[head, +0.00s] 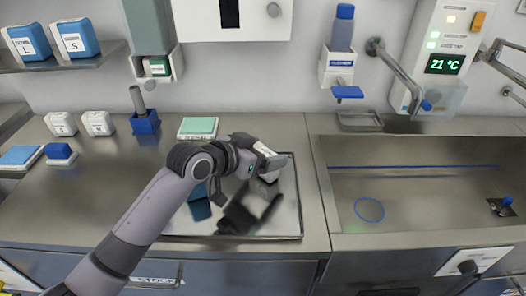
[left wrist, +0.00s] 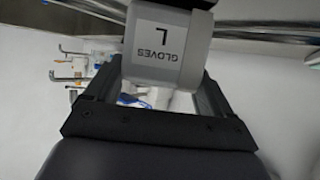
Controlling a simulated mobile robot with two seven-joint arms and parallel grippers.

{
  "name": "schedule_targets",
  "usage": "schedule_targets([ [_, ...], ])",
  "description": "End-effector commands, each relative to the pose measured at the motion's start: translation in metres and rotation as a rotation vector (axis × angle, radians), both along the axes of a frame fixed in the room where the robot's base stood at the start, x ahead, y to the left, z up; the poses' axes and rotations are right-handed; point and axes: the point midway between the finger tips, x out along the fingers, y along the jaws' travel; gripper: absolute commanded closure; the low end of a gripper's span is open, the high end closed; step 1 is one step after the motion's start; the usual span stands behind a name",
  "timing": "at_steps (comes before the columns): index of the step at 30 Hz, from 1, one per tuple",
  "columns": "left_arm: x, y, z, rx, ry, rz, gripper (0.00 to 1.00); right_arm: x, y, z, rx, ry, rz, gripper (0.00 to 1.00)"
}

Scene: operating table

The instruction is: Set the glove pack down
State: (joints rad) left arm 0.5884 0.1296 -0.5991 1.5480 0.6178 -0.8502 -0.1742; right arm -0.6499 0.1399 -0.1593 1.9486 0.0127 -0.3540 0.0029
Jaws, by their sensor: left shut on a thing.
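The glove pack (left wrist: 165,45) is a pale box marked "GLOVES L". In the left wrist view it sits between the fingers of my left gripper (left wrist: 155,95), which is shut on it. In the head view my left gripper (head: 272,163) is over the right part of a shiny steel tray (head: 301,205) on the counter. A white part of the pack (head: 266,149) shows beside the gripper, and the rest is mostly hidden by it. I cannot tell whether the pack touches the tray. My right gripper is not in view.
A steel sink (head: 430,200) lies right of the tray. A green-topped box (head: 198,127) stands behind the tray, with a blue holder (head: 145,123) to its left. Two white boxes (head: 97,123) stand further left. The counter's left front is clear.

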Motion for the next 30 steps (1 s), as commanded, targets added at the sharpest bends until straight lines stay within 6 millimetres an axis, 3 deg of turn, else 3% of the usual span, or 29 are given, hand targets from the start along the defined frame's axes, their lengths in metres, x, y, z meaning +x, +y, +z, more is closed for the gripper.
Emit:
schedule_targets([
  [12, 0.0, 0.0, -0.006, -0.001, -0.002, 0.0, 0.46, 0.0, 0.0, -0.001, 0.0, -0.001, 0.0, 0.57],
  [13, 0.0, 0.0, -0.005, -0.001, -0.002, 0.0, 0.07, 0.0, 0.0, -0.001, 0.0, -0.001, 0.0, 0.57],
  [14, 0.0, 0.0, -0.005, -0.001, -0.002, 0.0, 0.0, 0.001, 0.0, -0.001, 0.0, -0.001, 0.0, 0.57],
  [23, 0.0, 0.0, 0.001, -0.001, -0.002, 0.0, 0.0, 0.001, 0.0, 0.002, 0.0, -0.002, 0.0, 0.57],
  [30, -0.015, 0.015, 0.008, 0.0, -0.003, -0.001, 0.0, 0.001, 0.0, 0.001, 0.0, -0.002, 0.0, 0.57],
])
